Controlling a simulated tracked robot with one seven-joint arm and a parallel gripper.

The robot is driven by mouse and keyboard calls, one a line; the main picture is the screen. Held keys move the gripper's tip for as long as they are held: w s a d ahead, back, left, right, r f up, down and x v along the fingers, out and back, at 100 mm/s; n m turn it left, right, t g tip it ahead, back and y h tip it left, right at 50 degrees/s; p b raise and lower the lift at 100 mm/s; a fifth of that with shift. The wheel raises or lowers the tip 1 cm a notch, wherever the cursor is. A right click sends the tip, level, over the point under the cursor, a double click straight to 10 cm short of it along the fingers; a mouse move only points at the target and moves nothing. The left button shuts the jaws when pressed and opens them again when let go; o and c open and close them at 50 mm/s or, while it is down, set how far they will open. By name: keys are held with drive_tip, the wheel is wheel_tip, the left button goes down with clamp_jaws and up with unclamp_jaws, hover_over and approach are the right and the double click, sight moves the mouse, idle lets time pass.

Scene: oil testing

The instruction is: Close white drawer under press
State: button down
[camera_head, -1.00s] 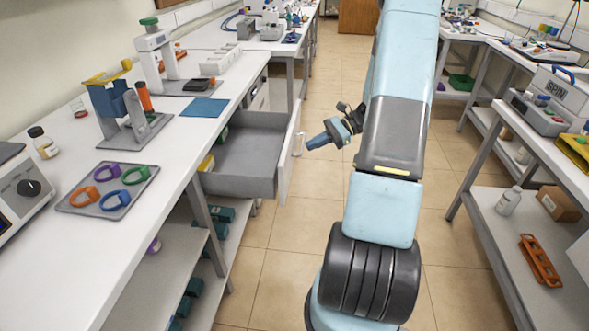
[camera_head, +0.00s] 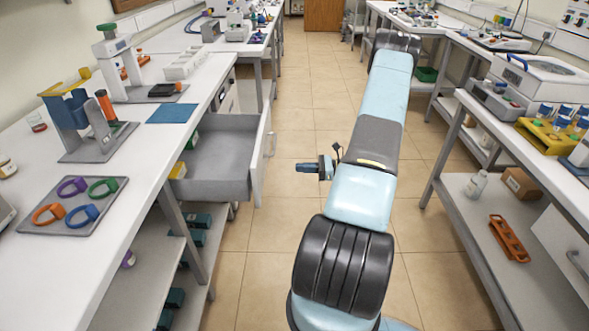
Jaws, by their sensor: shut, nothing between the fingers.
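The white drawer (camera_head: 257,165) hangs open from the left bench, below the blue mat and the press. Its grey inside shows, with a small yellow item at its near left corner. The press (camera_head: 88,125), with a blue and yellow head on a grey base, stands upright on the bench top. My gripper (camera_head: 298,167) is in the aisle to the right of the drawer front, pointing left at it. A gap of floor shows between them, so they look apart. The jaws look closed and hold nothing. My arm hides part of the aisle.
A grey tray with several coloured rings (camera_head: 74,208) lies on the left bench (camera_head: 120,225). The right bench (camera_head: 478,120) has a lower shelf with an orange rack (camera_head: 508,238) and a bottle (camera_head: 475,185). The tiled aisle between the benches is clear.

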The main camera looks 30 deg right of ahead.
sight(263, 167)
drive_tip(key=x, duration=1.1)
drive_tip(key=shift+w+a, duration=0.25)
drive_tip(key=shift+a, duration=0.05)
